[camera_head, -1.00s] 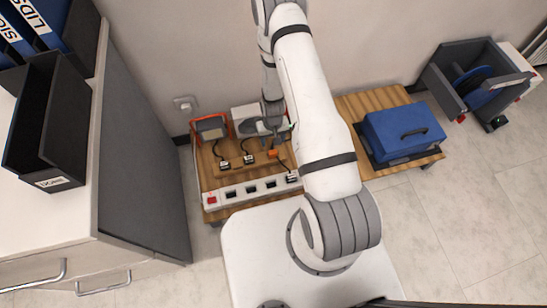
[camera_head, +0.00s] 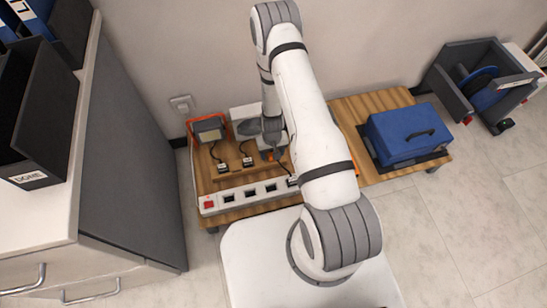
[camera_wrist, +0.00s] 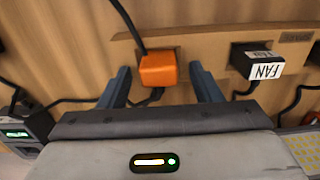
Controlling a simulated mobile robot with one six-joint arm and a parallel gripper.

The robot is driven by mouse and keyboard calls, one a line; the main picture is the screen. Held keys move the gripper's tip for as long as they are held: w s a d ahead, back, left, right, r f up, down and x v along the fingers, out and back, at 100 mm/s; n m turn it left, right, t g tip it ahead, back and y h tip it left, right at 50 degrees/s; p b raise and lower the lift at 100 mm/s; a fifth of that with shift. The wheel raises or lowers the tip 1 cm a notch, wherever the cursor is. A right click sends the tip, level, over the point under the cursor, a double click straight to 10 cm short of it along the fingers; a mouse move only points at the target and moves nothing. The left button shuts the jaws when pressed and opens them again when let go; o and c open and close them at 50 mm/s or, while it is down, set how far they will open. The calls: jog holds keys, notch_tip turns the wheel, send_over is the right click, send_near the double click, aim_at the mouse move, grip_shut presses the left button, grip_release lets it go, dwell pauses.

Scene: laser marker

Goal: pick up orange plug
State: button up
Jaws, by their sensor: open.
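The orange plug (camera_wrist: 158,70) is a small block with a dark cable, set against a wooden strip in the wrist view. My gripper (camera_wrist: 162,82) is open, with one blue-grey finger on each side of the plug and a gap to both. Contact is not visible. In the head view my gripper (camera_head: 270,150) is low over the wooden table, and the orange plug (camera_head: 268,155) shows only as a small patch beside it, mostly hidden by my arm.
A black plug with a white FAN label (camera_wrist: 262,66) sits right of the gripper in the wrist view. A white power strip (camera_head: 240,197) runs along the table's front. A blue case (camera_head: 403,135) stands right. A grey cabinet (camera_head: 140,165) bounds the left. Loose cables lie around.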

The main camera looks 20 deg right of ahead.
aim_at(272, 152)
jog(key=shift+c, duration=0.4)
jog(key=c, duration=1)
jog(key=shift+r, duration=0.1)
jog(key=shift+c, duration=0.2)
notch_tip(272, 152, up, 10)
jog(key=p, duration=0.5)
jog(key=shift+r+p, duration=0.35)
jog(key=w+d+b, duration=0.3)
jog(key=w+d, duration=0.4)
jog(key=d, duration=0.6)
jog(key=shift+w+d, duration=0.15)
jog(key=shift+w, duration=0.25)
